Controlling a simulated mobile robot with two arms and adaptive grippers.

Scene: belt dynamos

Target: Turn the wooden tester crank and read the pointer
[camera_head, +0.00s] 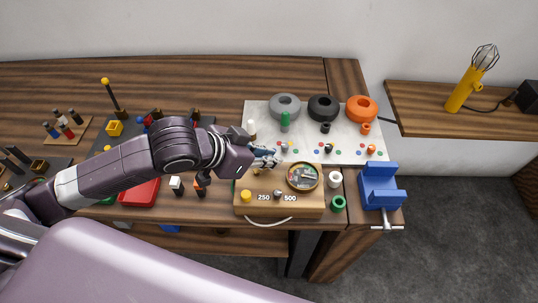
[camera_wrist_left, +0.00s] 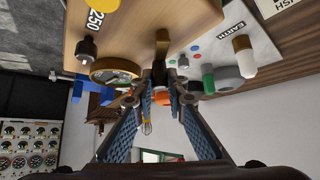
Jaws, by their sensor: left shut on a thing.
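The wooden tester (camera_head: 280,208) is a light wood box at the bench's front edge, marked 250 and 500 beside a small dark knob (camera_head: 278,194). Its round brass-rimmed dial (camera_head: 303,177) shows from above; the pointer reading is too small to make out. My left gripper (camera_head: 266,157) is at the box's back edge. In the left wrist view its fingers (camera_wrist_left: 160,78) close on the crank (camera_wrist_left: 162,42), a brown piece standing from the box; the fingers hide most of it. The dial (camera_wrist_left: 115,70) also shows there, steeply slanted. My right gripper is not in view.
A pale board (camera_head: 352,148) behind the tester carries grey, black and orange rings. A blue vise (camera_head: 381,187) stands to the right, with white and green rings (camera_head: 338,203) between. A red tray (camera_head: 140,191) and small parts lie left, under my arm.

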